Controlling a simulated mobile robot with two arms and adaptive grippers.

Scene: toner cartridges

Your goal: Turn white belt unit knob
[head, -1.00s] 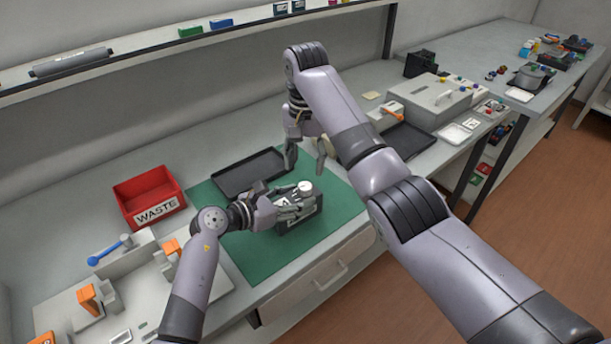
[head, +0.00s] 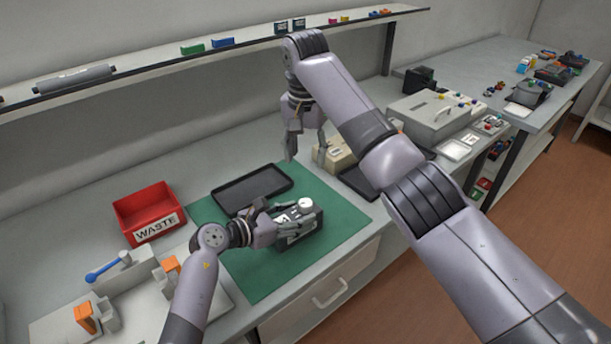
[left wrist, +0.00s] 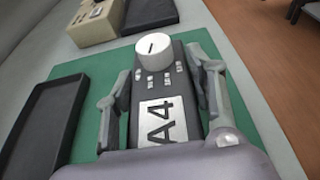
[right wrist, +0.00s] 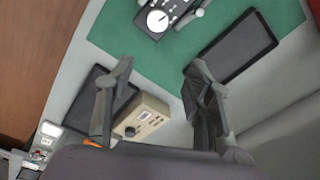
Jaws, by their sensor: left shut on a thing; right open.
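A black belt unit (head: 306,240) with an A4 label sits on the green mat (head: 345,215). Its white round knob (head: 306,204) stands on top at the far end. In the left wrist view the knob (left wrist: 153,48) shows a dark line on its top face. My left gripper (left wrist: 160,68) is shut on the unit's body, one finger along each side, below the knob. My right gripper (head: 306,158) is open and empty, pointing down, apart from the knob. In the right wrist view the knob (right wrist: 157,21) lies beyond the fingertips, near the top edge.
A black tray (head: 252,186) lies at the mat's back edge. A beige box with a dial (right wrist: 145,115) stands beside another dark tray (right wrist: 82,112). A red WASTE bin (head: 158,228) is at left. A shelf (head: 150,68) runs above the bench.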

